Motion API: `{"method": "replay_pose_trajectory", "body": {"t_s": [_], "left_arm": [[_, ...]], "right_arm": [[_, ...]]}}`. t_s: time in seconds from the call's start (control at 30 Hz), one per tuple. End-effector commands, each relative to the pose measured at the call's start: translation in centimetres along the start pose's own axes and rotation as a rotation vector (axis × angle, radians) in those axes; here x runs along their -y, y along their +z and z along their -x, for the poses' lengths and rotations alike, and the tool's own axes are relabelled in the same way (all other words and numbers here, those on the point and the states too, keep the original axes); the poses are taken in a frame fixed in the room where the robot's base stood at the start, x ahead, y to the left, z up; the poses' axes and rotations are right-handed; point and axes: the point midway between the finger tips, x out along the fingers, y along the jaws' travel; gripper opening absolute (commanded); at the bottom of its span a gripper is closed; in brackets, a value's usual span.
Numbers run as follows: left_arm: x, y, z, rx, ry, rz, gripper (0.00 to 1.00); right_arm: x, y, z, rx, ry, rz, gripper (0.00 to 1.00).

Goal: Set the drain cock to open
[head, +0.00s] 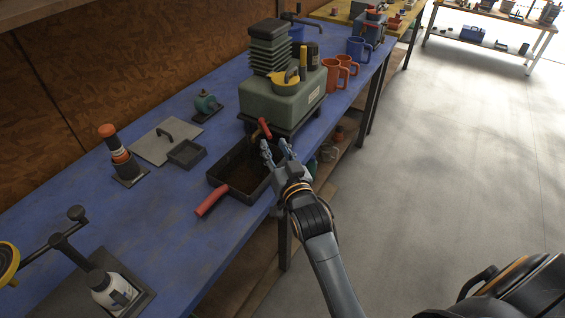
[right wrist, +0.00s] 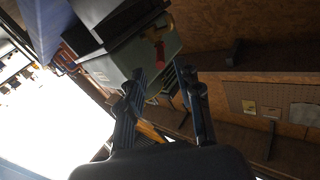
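The drain cock (head: 264,128) has a red lever and a brass-coloured body. It sits low on the near side of a grey-green tank (head: 283,98) on the blue bench. Its red lever also shows in the right wrist view (right wrist: 160,53), beyond the fingers. My right gripper (head: 276,149) is open and empty, just in front of and below the cock, over the edge of a black drip tray (head: 221,174). Its two fingers show apart in the right wrist view (right wrist: 162,88). No contact with the lever shows. My left gripper is not in view.
The tray has a red grip (head: 212,199) at its near end. A grey plate (head: 158,143) and an orange-topped post (head: 113,143) are to the left.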

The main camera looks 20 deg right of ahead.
Motion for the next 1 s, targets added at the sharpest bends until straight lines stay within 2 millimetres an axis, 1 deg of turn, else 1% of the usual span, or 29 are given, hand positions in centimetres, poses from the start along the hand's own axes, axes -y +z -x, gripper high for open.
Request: {"method": "replay_pose_trajectory", "body": {"t_s": [0.03,0.1,0.2,0.3,0.4,0.5,0.73,0.77,0.8,0.83,0.87,0.9,0.93,1.0], "left_arm": [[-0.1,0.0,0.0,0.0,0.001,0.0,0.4],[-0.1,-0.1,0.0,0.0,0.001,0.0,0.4],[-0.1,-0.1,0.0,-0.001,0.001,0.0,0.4],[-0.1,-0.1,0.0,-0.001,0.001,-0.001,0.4],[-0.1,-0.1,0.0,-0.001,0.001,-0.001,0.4],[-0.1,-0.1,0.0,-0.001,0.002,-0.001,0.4],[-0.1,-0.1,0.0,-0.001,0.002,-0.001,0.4],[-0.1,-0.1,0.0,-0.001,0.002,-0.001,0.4],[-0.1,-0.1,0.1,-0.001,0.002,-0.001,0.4],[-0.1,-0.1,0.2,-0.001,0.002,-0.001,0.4],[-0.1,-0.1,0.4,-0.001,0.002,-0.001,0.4],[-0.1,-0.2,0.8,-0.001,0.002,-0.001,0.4],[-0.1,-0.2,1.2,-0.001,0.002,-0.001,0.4],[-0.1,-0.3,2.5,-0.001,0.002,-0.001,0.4]], "right_arm": [[0.0,0.1,1.3,0.002,0.0,-0.001,0.35],[0.0,0.1,2.7,0.003,0.0,-0.001,0.35],[0.0,0.1,4.4,0.002,0.0,-0.002,0.35],[0.0,0.1,5.6,0.001,0.0,-0.002,0.35],[0.0,0.0,6.4,0.001,0.0,-0.002,0.35],[0.1,0.0,6.7,0.0,0.0,-0.002,0.35],[0.1,0.0,6.8,0.0,-0.001,-0.001,0.35],[0.1,0.0,6.8,0.0,-0.001,-0.001,0.33],[0.0,-0.1,6.7,0.0,-0.001,-0.003,0.25],[0.0,-0.1,6.7,0.002,-0.001,-0.007,0.18],[-0.1,-0.2,6.7,0.005,-0.001,-0.014,0.12],[-0.3,-0.4,6.6,0.012,-0.003,-0.032,0.04],[-0.5,-0.6,6.6,0.02,-0.005,-0.051,0.0],[-1.2,-1.2,6.4,0.048,-0.011,-0.121,0.0]]}}
